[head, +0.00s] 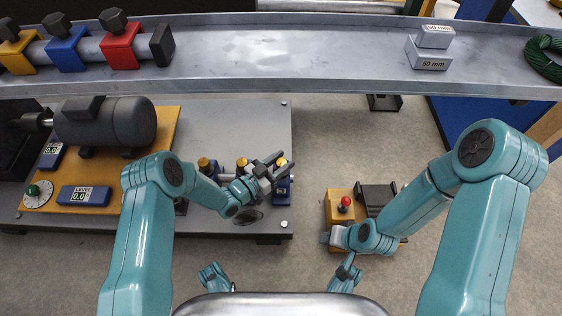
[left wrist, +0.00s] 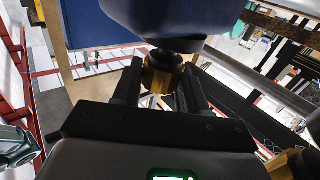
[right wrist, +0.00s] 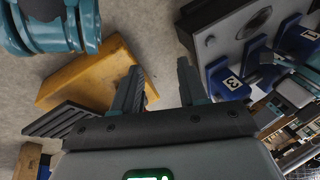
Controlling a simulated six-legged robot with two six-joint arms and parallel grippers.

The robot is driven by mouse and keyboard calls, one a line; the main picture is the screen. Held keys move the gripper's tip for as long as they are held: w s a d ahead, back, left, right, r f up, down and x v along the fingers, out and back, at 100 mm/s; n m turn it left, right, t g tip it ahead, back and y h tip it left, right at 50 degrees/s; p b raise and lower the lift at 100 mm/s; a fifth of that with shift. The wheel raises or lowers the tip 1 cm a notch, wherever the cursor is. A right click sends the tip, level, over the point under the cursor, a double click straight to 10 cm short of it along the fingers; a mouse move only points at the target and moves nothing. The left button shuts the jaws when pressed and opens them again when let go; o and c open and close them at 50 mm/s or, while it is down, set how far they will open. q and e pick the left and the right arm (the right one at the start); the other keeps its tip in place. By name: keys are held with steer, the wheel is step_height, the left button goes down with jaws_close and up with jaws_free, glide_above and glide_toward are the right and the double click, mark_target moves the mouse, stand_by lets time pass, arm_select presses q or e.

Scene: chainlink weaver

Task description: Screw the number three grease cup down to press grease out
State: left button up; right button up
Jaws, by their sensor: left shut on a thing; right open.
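The number three grease cup (head: 282,162) is a small brass cap on a blue block (head: 283,190) marked with a 3, at the right end of the row on the grey bench plate. My left gripper (head: 273,168) is shut on this cup. In the left wrist view the brass cup (left wrist: 160,80) sits between the fingers, against the blue body (left wrist: 168,18). The threads and any grease are hidden. My right gripper (head: 331,238) is open and empty, beside the yellow box; its fingers also show in the right wrist view (right wrist: 160,82).
Two other brass cups (head: 242,163) (head: 205,164) stand left of it. A grey motor (head: 105,122) and a level readout (head: 85,196) sit on the yellow base. The yellow box (head: 338,193) carries a red knob. A steel shelf (head: 290,50) crosses behind.

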arm_select(q)
steer(key=o, duration=0.9)
steer(key=shift+s+a, duration=0.15)
steer(key=shift+a, duration=0.1)
steer(key=p+v, duration=0.1)
steer(key=v, duration=1.4)
steer(key=shift+s+a+p, duration=0.25)
steer(key=shift+s+p, duration=0.05)
steer(key=shift+p, duration=0.1)
arm_select(e)
steer(key=shift+s+a+r+g, duration=0.1)
steer(key=shift+s+r+g, duration=0.2)
steer(key=shift+s+r, duration=0.45)
steer(key=shift+w+r, duration=0.1)
